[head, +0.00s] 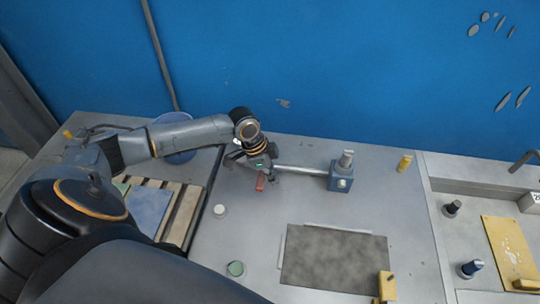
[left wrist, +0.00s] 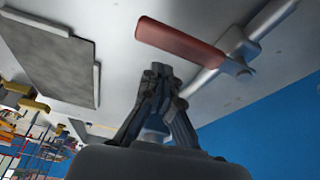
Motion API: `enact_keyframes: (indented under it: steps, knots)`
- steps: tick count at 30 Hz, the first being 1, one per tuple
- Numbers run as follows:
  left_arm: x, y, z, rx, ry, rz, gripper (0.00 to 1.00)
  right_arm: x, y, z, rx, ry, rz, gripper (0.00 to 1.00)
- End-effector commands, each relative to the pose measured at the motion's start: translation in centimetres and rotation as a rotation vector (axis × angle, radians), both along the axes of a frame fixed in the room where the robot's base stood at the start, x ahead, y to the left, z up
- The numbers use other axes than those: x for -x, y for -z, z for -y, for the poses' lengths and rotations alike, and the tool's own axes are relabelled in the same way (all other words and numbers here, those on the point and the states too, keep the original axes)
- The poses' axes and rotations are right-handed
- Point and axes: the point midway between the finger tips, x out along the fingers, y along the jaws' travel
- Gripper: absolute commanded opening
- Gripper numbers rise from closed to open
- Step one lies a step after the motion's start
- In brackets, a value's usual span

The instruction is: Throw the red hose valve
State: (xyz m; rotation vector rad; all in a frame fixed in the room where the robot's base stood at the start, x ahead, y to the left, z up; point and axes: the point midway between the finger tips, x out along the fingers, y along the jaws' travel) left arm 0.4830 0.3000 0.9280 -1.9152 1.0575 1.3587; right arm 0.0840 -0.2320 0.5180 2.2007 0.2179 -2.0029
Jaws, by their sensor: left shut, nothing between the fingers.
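The red valve handle (head: 260,183) shows in the head view below my left gripper, at the left end of a grey pipe (head: 302,170). In the left wrist view the red handle (left wrist: 180,44) sticks out sideways from a metal fitting on the pipe (left wrist: 208,72). My left gripper (head: 262,170) is shut and empty, beside the handle. In the left wrist view its fingertips (left wrist: 161,69) are together, a little below the handle in the picture, and a gap shows between them. In the head view the gripper hides part of the valve. My right gripper is not in view.
A blue block (head: 341,182) stands at the pipe's right end. A dark grey panel (head: 335,258) lies on the table, with a yellow clamp (head: 387,287) at its corner. A blue bucket (head: 174,154) is behind my left arm. A blue wall (head: 340,70) closes the back.

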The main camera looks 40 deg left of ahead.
Motion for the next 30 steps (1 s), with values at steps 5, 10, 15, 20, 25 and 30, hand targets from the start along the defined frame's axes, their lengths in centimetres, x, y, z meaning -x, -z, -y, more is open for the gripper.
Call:
enact_keyframes:
  steps: [5, 10, 15, 20, 25, 30]
  knots:
    - [0.3, -2.6, -0.3, -0.003, -0.003, 0.007, 0.00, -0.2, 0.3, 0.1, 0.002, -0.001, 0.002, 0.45]
    - [0.8, -6.1, -1.4, -0.002, -0.003, 0.006, 0.00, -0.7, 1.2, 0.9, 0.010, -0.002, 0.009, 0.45]
    - [1.2, -8.5, -2.0, 0.001, -0.004, 0.006, 0.00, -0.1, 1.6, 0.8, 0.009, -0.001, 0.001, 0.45]
    - [1.4, -9.5, -2.2, 0.003, -0.002, 0.003, 0.00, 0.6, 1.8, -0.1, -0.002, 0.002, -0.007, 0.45]
    - [1.4, -9.6, -2.3, 0.003, -0.003, 0.003, 0.00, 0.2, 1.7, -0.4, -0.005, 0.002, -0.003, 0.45]
    - [1.4, -9.6, -2.3, 0.003, -0.003, 0.003, 0.00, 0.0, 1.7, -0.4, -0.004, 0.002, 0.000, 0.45]
